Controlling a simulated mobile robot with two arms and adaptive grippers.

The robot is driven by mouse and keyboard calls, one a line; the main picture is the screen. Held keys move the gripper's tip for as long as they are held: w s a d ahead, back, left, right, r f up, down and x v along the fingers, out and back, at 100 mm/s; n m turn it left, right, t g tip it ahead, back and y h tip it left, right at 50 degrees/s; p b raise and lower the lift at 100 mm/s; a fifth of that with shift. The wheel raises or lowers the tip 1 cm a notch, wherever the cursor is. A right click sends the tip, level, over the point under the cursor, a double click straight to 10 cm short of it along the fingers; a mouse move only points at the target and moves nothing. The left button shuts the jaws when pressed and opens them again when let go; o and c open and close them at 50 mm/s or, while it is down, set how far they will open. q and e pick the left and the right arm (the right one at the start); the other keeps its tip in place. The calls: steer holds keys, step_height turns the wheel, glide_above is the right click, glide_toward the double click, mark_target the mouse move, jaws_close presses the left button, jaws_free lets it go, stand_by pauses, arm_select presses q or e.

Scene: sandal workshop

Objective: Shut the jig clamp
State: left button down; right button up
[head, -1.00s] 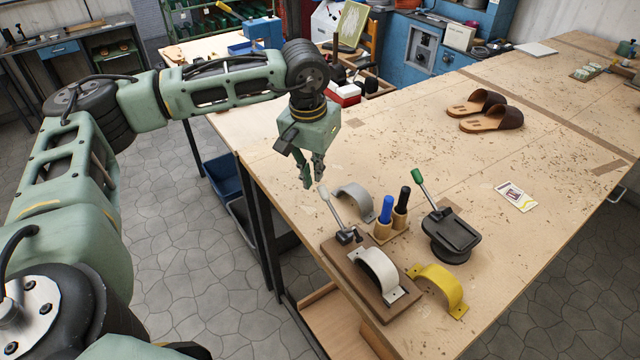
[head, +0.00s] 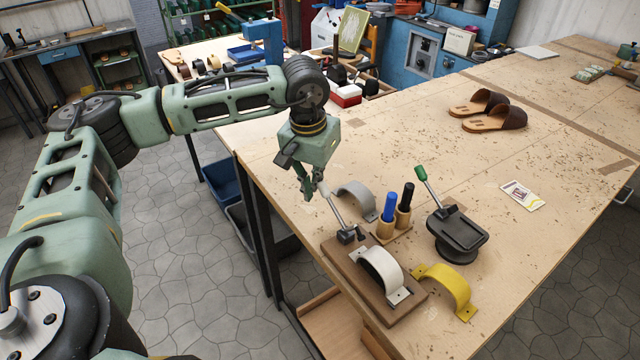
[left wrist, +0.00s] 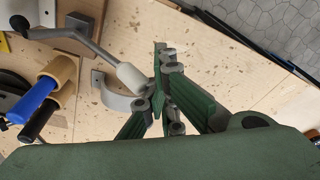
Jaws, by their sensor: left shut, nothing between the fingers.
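The jig is a brown wooden block (head: 340,254) with a white arched strap (head: 381,272) on it, near the front-left table edge. Its clamp lever (head: 336,215) stands tilted up and to the left, its pale handle at the top end. My left gripper (head: 308,192) is shut and empty, pointing down beside the handle tip. In the left wrist view, the pale handle (left wrist: 130,78) lies just left of my left fingers (left wrist: 160,92), very close to them. I cannot tell whether they touch. My right gripper is not in view.
A grey arch (head: 357,198), a holder with blue (head: 389,206) and black (head: 406,196) handled tools, a green-handled black device (head: 456,238) and a yellow arch (head: 446,286) stand close by. Sandals (head: 490,111) and a card (head: 522,195) lie farther back. The table's middle is fairly clear.

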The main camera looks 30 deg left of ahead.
mark_target(322, 187)
arm_select(q)
steer(key=shift+s+d+f, duration=0.1)
steer(key=shift+s+d, duration=0.05)
steer(key=shift+d, duration=0.05)
steer(key=shift+s+d+r, duration=0.1)
steer(key=shift+s+d, duration=0.15)
steer(key=shift+d, duration=0.25)
steer(key=shift+s+d+r, duration=0.1)
steer(key=shift+s+d, duration=0.1)
steer(key=shift+d, duration=0.3)
steer(key=shift+s, duration=0.1)
steer(key=shift+d+r, duration=0.1)
steer(key=shift+d, duration=0.05)
steer(key=shift+s+d+r, duration=0.15)
steer(key=shift+s+d, duration=0.1)
steer(key=shift+d, duration=0.25)
steer(key=shift+s+d+r, duration=0.15)
steer(key=shift+s+d, duration=0.05)
steer(key=shift+d, duration=0.3)
